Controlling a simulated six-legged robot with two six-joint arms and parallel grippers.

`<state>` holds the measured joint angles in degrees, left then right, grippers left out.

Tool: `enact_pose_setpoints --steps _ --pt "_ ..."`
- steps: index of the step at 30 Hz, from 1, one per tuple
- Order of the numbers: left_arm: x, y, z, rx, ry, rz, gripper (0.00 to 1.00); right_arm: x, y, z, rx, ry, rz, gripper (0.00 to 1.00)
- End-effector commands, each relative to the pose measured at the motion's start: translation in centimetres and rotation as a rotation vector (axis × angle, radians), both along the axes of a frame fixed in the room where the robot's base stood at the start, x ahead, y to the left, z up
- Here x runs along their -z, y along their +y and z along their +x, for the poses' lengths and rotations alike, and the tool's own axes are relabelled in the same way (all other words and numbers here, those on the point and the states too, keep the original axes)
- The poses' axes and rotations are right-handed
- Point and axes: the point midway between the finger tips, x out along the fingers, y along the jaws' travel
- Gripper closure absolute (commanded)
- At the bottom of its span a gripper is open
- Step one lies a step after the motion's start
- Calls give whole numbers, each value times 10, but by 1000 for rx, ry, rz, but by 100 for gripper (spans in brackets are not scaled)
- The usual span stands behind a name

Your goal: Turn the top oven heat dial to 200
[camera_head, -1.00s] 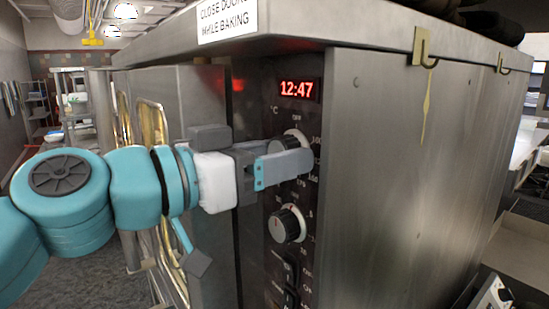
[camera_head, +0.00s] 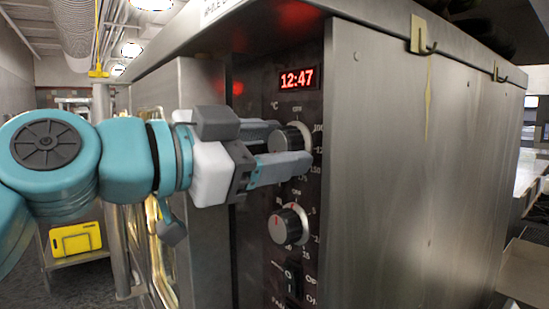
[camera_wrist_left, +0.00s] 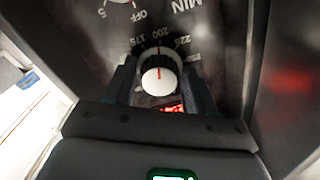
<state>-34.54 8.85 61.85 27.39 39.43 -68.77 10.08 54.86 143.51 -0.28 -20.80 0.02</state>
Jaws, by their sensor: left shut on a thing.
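The top oven heat dial (camera_head: 290,138) is a black and silver knob on the dark control panel, below the red 12:47 clock. My left gripper (camera_head: 284,147) is shut on it, one finger on each side. In the left wrist view the dial (camera_wrist_left: 159,76) sits between the two fingers, its pale face toward the camera. The red mark on the dial lines up roughly with the 200 label (camera_wrist_left: 162,28), between 175 and 225. The fingers hide part of the scale in the head view. My right gripper is not in view.
A second dial (camera_head: 289,224), with its own scale, is directly below, and switches (camera_head: 294,282) are under that. The steel oven side (camera_head: 405,180) carries hooks at its top right. The oven door with brass handles is at the left, behind my arm.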

Motion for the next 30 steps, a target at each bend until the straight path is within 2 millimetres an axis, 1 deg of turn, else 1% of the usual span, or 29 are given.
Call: enact_pose_setpoints --steps 16,17,18,30 --pt "1 0 0 2 -20 18 74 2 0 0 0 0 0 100" --pt "1 0 0 2 -20 17 34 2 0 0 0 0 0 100" --pt "1 0 0 2 -20 17 30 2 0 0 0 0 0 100" --pt "0 0 0 1 -21 16 30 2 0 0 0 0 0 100"
